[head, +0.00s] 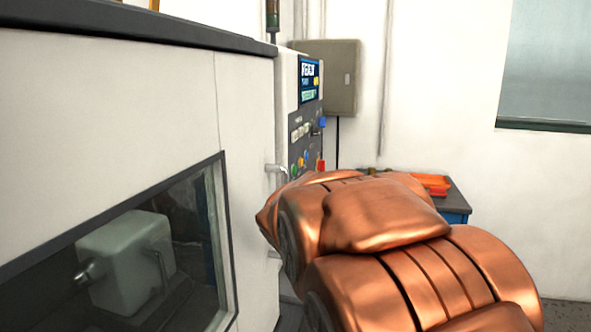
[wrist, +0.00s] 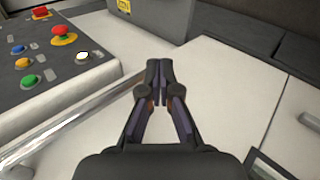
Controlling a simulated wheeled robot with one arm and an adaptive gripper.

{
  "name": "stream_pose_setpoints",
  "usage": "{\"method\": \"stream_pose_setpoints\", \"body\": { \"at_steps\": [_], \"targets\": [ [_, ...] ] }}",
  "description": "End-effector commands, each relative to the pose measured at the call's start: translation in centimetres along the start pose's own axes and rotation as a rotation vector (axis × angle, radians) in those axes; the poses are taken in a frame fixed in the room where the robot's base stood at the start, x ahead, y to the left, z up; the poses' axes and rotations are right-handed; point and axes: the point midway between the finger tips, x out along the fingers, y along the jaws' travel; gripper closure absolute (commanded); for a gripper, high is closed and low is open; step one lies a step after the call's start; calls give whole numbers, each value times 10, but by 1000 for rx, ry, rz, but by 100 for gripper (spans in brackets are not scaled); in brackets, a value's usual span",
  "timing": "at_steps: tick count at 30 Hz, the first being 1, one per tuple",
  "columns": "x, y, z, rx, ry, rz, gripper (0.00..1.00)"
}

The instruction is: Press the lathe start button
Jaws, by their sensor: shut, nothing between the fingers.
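The lathe's control panel (head: 307,135) stands right of the enclosure in the head view, with a lit screen (head: 309,80) above its buttons. In the wrist view the panel (wrist: 85,73) fills the upper left. It carries a green button (wrist: 29,81), a blue button (wrist: 19,49), a yellow button (wrist: 22,62), a white lit button (wrist: 82,56) and a red mushroom button (wrist: 64,34). No start label is readable. My gripper (wrist: 158,66) is shut and empty, right of the panel and apart from the buttons. In the head view my copper arm hides it.
A metal handle bar (wrist: 75,122) runs between my gripper and the panel in the wrist view. The lathe's windowed door (head: 130,250) is at left. A workbench (head: 457,202) with orange items (head: 432,184) stands behind my arm.

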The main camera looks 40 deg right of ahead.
Motion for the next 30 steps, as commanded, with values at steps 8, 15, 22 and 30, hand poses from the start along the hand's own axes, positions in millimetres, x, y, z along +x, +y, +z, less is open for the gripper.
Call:
{"method": "stream_pose_setpoints", "body": {
  "at_steps": [8, 15, 22, 30],
  "targets": [
    [22, 157, 21, -551, -28, 366, 100],
    [34, 250, 34, -1199, -107, 635, 100],
    [53, 270, 50, -1810, -148, 817, 100],
    [70, 246, 70, -2228, -118, 944, 100]
  ]
}}
